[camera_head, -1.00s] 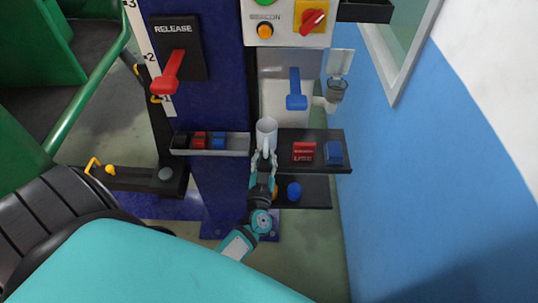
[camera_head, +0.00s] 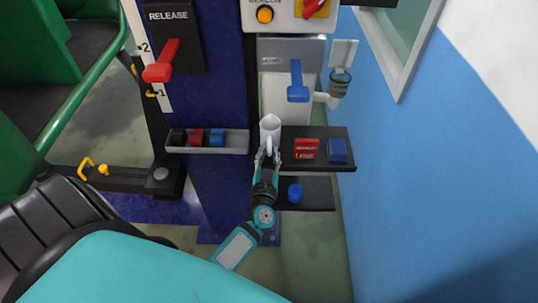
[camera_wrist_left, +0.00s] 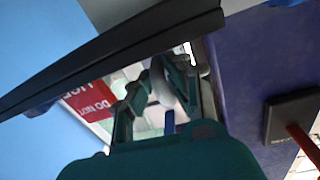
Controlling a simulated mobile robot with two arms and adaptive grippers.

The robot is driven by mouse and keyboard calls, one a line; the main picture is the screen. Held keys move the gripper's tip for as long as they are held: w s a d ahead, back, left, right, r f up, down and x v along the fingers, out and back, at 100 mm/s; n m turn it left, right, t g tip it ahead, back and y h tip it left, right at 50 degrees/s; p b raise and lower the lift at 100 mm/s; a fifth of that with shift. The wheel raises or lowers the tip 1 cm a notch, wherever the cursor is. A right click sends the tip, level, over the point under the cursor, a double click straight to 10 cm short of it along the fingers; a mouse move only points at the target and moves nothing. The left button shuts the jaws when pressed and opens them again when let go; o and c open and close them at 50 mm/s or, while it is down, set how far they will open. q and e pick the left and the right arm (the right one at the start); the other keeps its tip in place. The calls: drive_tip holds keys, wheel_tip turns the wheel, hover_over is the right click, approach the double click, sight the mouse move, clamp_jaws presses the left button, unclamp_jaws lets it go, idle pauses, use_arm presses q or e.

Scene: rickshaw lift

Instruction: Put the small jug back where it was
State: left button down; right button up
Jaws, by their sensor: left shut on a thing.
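The small jug (camera_head: 270,130) is white or pale grey and looks upright, at the left end of the dark upper shelf (camera_head: 322,165). My left gripper (camera_head: 268,153) is shut on it from the front, at its handle side. I cannot tell whether the jug's base touches the shelf. In the left wrist view the pale jug (camera_wrist_left: 163,82) shows between the fingers of my left gripper (camera_wrist_left: 168,75), partly hidden by them. The dark shelf edge (camera_wrist_left: 110,52) crosses close by. My right gripper is not in view.
A grey tray (camera_head: 205,151) with small coloured pieces is left. A lower shelf (camera_head: 315,195) holds a blue knob.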

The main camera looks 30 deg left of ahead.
use_arm(q)
drive_tip(key=c, duration=1.3)
unclamp_jaws()
drive_tip(key=b+v, duration=0.1)
drive_tip(key=v, duration=1.1)
drive_tip(key=s+d+f+m+g+h, duration=0.2)
drive_tip(key=s+d+f+h, duration=0.15)
drive_tip(key=f, duration=0.65)
drive_tip(key=s+d+f+m+g+h, duration=0.2)
drive_tip(key=s+d+f+h, duration=0.15)
drive_tip(key=f, duration=0.65)
drive_tip(key=s+d+f+m+g+h, duration=0.2)
drive_tip(key=s+d+f+g, duration=0.15)
drive_tip(key=f, duration=0.65)
drive_tip(key=s+a+f+g, duration=0.2)
drive_tip(key=s+a+f, duration=0.1)
drive_tip(key=s, duration=0.4)
drive_tip(key=s+a+f+g, duration=0.2)
drive_tip(key=s+f, duration=0.3)
drive_tip(key=s, duration=0.3)
drive_tip(key=s+a+f+g, duration=0.3)
drive_tip(key=s+f, duration=0.2)
drive_tip(key=s, duration=0.3)
drive_tip(key=shift+a+g+y, duration=0.3)
drive_tip(key=shift+g+y, duration=0.05)
drive_tip(key=shift+y, duration=0.05)
